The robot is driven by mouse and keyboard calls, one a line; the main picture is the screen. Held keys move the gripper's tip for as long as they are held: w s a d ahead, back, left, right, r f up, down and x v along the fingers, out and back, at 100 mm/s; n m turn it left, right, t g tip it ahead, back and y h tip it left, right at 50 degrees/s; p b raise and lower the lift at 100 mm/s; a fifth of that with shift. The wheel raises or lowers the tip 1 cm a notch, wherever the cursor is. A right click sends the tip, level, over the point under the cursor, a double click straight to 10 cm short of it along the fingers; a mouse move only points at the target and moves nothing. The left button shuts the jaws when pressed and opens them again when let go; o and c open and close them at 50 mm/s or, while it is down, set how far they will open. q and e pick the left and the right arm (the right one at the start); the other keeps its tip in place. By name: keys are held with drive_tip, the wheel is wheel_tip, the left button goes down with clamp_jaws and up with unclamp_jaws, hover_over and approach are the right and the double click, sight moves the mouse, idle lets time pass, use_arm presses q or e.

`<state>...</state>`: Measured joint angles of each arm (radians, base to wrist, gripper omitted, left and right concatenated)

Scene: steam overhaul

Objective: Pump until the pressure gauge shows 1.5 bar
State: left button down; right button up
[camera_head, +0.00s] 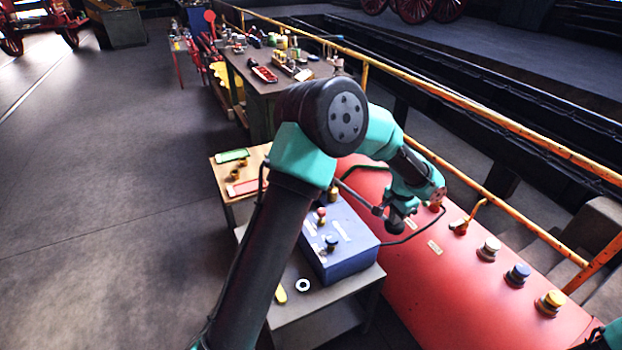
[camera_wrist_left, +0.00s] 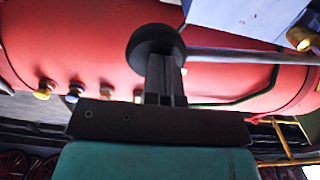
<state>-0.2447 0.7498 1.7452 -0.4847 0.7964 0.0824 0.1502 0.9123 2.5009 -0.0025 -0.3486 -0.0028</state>
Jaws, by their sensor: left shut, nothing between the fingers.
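The large red boiler (camera_head: 460,290) lies on the right and fills the upper part of the left wrist view (camera_wrist_left: 70,40). My left gripper (camera_head: 397,222) is over its near side, pointing down. In the left wrist view its fingers (camera_wrist_left: 165,78) are shut with nothing between them. A round black knob (camera_wrist_left: 155,45) is right at the fingertips; I cannot tell if they touch. A grey bar (camera_wrist_left: 250,55) runs right from beside the knob; a thin dark rod (camera_head: 352,193) shows beside the gripper in the head view. I cannot make out a pressure gauge or its reading. My right gripper is out of view.
A blue box (camera_head: 345,255) with knobs stands on a grey bench left of the boiler. A yellow railing (camera_head: 480,90) runs behind. A cluttered workbench (camera_head: 262,85) stands farther back.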

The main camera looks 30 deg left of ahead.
use_arm(q)
wheel_tip(320, 180, up, 4)
drive_tip(key=shift+r, duration=0.1)
idle(0.6)
drive_tip(key=shift+f, duration=1.05)
drive_tip(key=shift+f, duration=7.35)
wheel_tip(320, 180, up, 17)
drive_tip(key=shift+f, duration=0.1)
drive_tip(key=shift+f, duration=0.15)
